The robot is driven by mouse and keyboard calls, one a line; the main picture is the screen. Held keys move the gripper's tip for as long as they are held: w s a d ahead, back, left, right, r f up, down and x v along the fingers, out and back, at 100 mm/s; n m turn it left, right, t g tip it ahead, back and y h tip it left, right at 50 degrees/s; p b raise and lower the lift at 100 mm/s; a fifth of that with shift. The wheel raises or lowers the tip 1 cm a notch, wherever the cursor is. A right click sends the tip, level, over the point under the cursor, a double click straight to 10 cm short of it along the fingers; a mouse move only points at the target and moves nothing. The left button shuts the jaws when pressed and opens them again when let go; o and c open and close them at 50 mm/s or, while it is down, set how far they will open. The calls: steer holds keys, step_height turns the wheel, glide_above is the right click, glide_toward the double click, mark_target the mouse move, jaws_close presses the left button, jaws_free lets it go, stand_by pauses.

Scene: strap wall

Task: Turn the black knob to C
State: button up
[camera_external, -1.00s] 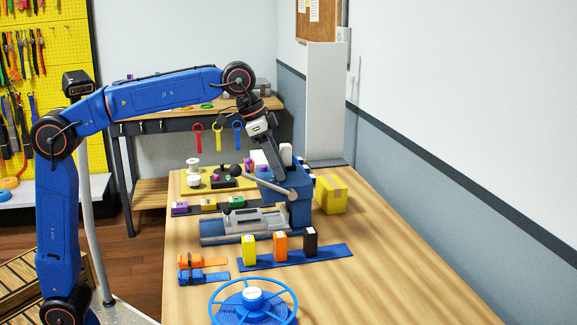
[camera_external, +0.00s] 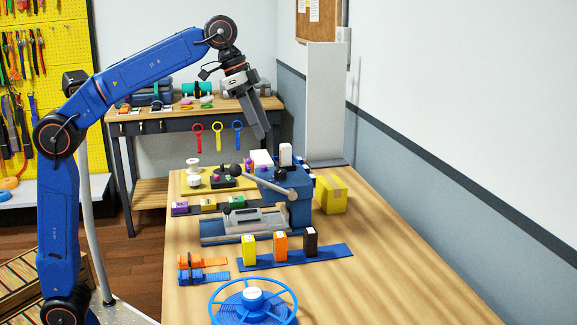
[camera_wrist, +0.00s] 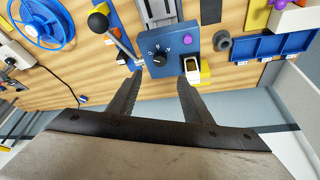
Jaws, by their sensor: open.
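The black knob (camera_wrist: 160,58) is on a blue box (camera_wrist: 172,42) in the wrist view, with small white letters around it. The letters and the knob's pointer are too small to read surely. My gripper (camera_wrist: 160,78) is open and empty, its two fingers apart on either side below the knob, not touching it. In the external view the blue box (camera_external: 299,212) stands at the table's middle, and my gripper (camera_external: 262,134) hangs above and left of it.
A lever with a black ball (camera_wrist: 97,21) sticks out beside the box. A yellow block (camera_external: 331,195) stands right of the box. The table's right side is clear.

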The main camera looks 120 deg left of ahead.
steer(key=a+v, duration=0.1)
steer(key=v, duration=0.4)
steer(key=s+d+f, duration=0.2)
steer(key=d+f, duration=0.3)
steer(key=d, duration=0.4)
steer(key=s+d+f+m, duration=0.1)
steer(key=s+d+f, duration=0.1)
steer(key=d+f, duration=0.4)
steer(key=s+d+f+m+h, duration=0.1)
steer(key=s+d+f, duration=0.2)
steer(key=d, duration=1)
steer(key=shift+d+f+t, duration=0.3)
steer(key=shift+d+f, duration=0.1)
steer(key=shift+f, duration=1.15)
steer(key=w+a+r+n, duration=0.1)
steer(key=w+a+r, duration=0.5)
steer(key=a+r, duration=0.4)
steer(key=shift+a+r, duration=0.3)
steer(key=shift+a, duration=1)
